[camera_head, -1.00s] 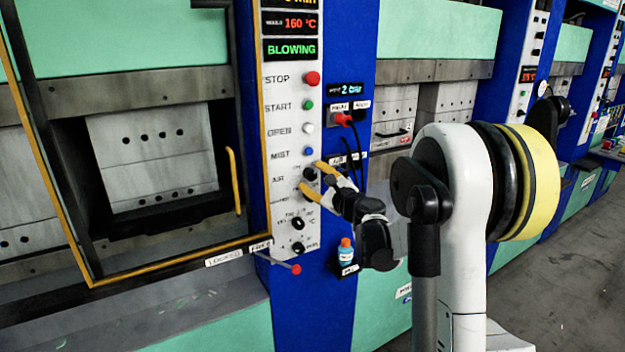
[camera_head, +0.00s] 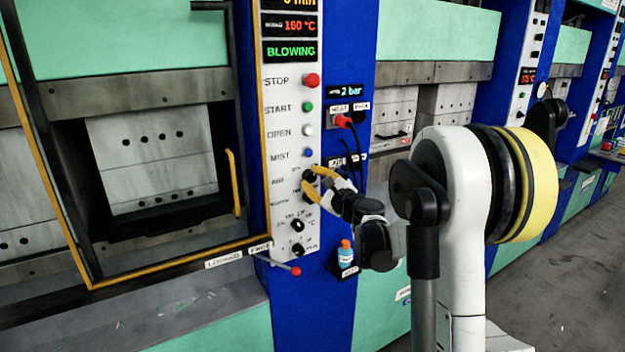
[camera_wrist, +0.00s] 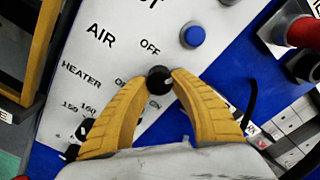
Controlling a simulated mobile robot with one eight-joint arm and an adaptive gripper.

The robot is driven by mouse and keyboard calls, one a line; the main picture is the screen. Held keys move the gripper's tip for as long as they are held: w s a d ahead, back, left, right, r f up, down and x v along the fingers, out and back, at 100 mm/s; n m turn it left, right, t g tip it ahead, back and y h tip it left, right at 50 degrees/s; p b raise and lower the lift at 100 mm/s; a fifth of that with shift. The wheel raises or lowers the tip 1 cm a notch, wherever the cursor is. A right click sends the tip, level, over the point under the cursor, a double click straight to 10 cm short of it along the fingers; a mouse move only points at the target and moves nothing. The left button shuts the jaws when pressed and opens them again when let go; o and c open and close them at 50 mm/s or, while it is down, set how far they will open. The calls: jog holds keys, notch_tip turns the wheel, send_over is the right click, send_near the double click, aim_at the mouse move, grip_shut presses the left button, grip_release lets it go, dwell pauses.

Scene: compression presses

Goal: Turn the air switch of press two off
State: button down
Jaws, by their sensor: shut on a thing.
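The air switch is a small round black knob (camera_wrist: 158,80) beside the AIR and OFF labels on the white control panel (camera_head: 282,110). My gripper (camera_wrist: 159,82) has its two yellow fingers shut on this knob, one fingertip on each side. The knob carries a small pale mark, but I cannot tell for sure which setting it points to. In the head view my gripper (camera_head: 310,180) reaches the panel from the right, and its fingers partly hide the knob and labels. The panel display reads BLOWING.
The blue mist button (camera_wrist: 193,34) is close to the fingers. Heater and temperature dials (camera_head: 298,225) lie below. A red connector (camera_head: 343,121) with a cable is to the right. A yellow-edged door frame (camera_head: 180,258) stands left, and a small bottle (camera_head: 346,250) below right.

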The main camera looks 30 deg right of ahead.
jog(key=n, duration=0.5)
jog(key=shift+d+r+n, duration=0.1)
jog(key=shift+r+n, duration=0.05)
jog(key=shift+n, duration=0.25)
jog(key=n, duration=0.5)
jog(key=shift+r, duration=0.1)
jog(key=shift+n, duration=0.4)
jog(key=c, duration=1.1)
grip_release()
jog(key=shift+s, duration=0.1)
jog(key=s, duration=1.1)
jog(key=shift+s+d, duration=0.15)
jog(key=shift+s, duration=0.2)
